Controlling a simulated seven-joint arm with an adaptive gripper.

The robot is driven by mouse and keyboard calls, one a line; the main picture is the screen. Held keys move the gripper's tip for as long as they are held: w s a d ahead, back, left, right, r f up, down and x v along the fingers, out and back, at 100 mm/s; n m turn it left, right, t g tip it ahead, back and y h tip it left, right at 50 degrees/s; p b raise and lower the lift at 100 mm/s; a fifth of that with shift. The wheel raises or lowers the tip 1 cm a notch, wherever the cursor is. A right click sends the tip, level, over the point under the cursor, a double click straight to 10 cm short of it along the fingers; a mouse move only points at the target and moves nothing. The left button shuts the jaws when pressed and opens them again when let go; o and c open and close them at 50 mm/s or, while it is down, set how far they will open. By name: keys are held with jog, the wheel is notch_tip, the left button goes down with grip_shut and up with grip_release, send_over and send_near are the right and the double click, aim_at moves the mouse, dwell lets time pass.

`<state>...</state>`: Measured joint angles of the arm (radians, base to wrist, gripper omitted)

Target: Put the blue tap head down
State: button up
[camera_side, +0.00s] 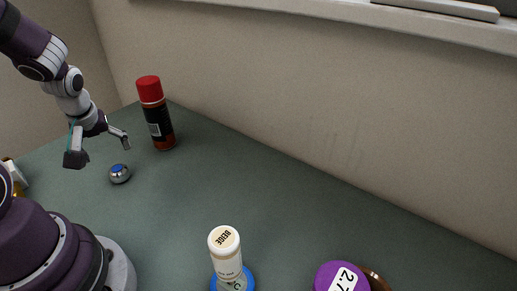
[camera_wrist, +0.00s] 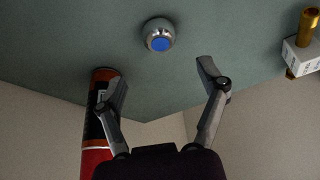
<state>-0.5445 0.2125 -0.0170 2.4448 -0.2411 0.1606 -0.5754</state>
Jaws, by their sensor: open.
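The blue tap head (camera_side: 119,174) is a small round chrome knob with a blue cap, and it rests on the green table near the left side. It also shows at the top middle of the wrist view (camera_wrist: 159,36). My gripper (camera_side: 101,148) is open and empty, above and slightly behind the tap head in the side view. In the wrist view my gripper (camera_wrist: 164,78) has its two fingers spread wide, with the tap head beyond the fingertips and apart from them.
A red-capped can (camera_side: 155,114) stands close to the right of my gripper. A white box with a brass fitting (camera_wrist: 300,52) is at the wrist view's right. A white-capped bottle (camera_side: 226,257) and a purple lid (camera_side: 341,277) are at the front. The middle of the table is clear.

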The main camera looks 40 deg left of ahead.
jog(key=d+r+m+t+h, duration=0.3)
jog(key=d+r+m, duration=0.9)
jog(key=d, duration=0.4)
jog(key=shift+s+r+m+t+h, duration=0.2)
jog(key=shift+r+m+t+h, duration=0.15)
jog(key=shift+m+h, duration=0.35)
